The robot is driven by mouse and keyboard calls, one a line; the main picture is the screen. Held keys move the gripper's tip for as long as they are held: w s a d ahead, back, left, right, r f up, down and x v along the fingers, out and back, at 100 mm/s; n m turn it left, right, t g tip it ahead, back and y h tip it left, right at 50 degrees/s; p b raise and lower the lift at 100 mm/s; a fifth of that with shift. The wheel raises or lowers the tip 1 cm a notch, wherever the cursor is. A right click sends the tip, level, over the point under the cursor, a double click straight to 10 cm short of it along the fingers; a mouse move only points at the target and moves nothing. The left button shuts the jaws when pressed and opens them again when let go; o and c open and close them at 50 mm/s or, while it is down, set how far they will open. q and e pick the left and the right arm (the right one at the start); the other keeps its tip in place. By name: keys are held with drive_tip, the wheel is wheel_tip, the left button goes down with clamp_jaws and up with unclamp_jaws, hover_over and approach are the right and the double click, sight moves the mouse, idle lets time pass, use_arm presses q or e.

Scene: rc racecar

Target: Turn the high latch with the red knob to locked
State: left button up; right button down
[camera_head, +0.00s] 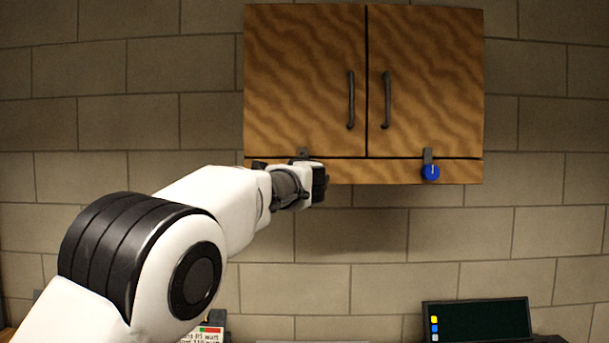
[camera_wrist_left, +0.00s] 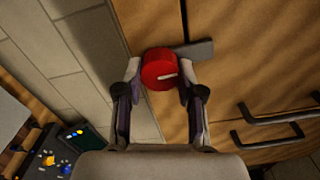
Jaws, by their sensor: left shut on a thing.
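The red knob (camera_wrist_left: 158,66) sits between the fingertips of my left gripper (camera_wrist_left: 160,82) in the left wrist view. The fingers are shut on it from both sides. A white line on the knob's face points right in that view. The grey latch bar (camera_wrist_left: 197,49) reaches right from behind the knob, across the seam onto the door. In the head view my left gripper (camera_head: 318,182) is at the cabinet's lower left rail and hides the red knob. Only the latch tab (camera_head: 303,152) shows above it, pointing up over the left door's lower edge.
The wooden cabinet (camera_head: 305,80) has two closed doors with dark handles (camera_head: 351,100). A second latch with a blue knob (camera_head: 431,172) is on the right, its tab pointing up. A dark panel with coloured buttons (camera_head: 478,320) stands below. The wall between is clear.

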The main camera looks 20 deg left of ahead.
use_arm(q)
drive_tip(key=shift+d+f+m, duration=0.1)
drive_tip(key=shift+f+m, duration=0.25)
drive_tip(key=shift+m, duration=0.15)
drive_tip(key=o, duration=1.1)
drive_tip(key=shift+o, duration=0.2)
drive_tip(key=shift+d+r, duration=0.2)
drive_tip(key=shift+s, duration=0.1)
